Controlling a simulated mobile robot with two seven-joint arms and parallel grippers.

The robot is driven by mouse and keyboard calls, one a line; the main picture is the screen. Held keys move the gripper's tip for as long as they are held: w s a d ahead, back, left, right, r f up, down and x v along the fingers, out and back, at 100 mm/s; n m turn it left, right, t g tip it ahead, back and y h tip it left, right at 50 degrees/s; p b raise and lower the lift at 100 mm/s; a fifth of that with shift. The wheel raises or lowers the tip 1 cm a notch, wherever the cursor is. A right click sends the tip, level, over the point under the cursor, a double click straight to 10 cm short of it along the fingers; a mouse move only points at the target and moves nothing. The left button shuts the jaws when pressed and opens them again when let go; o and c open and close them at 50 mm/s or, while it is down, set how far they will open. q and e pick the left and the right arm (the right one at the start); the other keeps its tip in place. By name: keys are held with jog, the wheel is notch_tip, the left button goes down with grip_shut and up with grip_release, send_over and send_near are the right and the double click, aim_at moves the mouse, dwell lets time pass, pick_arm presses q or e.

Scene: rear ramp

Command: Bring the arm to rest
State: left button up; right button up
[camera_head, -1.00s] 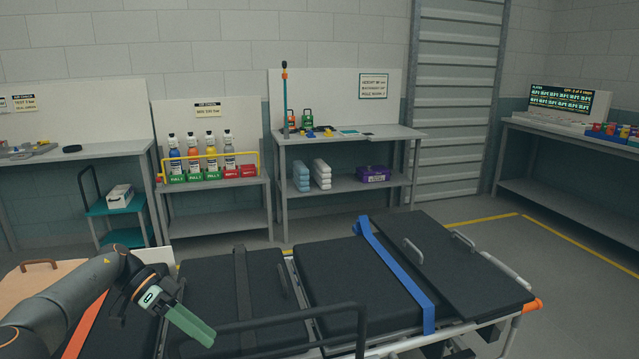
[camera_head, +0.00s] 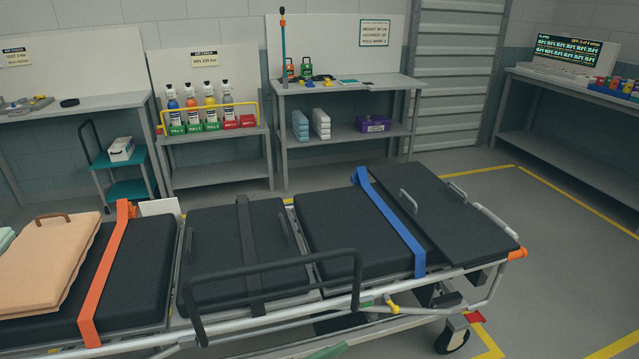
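Neither of my grippers shows clearly in the head view now, and no arm link crosses the picture. A small green strip (camera_head: 328,350) shows at the bottom edge below the stretcher; I cannot tell whether it is a fingertip of mine. The stretcher (camera_head: 225,228) with black pads lies across the foreground. An orange strap (camera_head: 108,265), a black strap (camera_head: 247,240) and a blue strap (camera_head: 395,225) cross it. A peach pad with a handle (camera_head: 45,265) lies on its left end.
The stretcher's raised black side rail (camera_head: 270,272) faces me. Behind stand a bottle rack (camera_head: 210,115) on a bench, a shelved table (camera_head: 345,88) and a teal cart (camera_head: 120,160). A bench (camera_head: 570,150) stands at right. Floor at right is clear, with yellow lines.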

pick_arm(q)
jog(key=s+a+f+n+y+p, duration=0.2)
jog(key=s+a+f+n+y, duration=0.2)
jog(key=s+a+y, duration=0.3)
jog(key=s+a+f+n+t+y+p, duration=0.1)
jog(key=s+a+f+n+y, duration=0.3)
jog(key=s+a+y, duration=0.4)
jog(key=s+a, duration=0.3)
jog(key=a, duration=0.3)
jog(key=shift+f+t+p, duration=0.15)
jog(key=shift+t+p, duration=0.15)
jog(key=shift+p, duration=0.1)
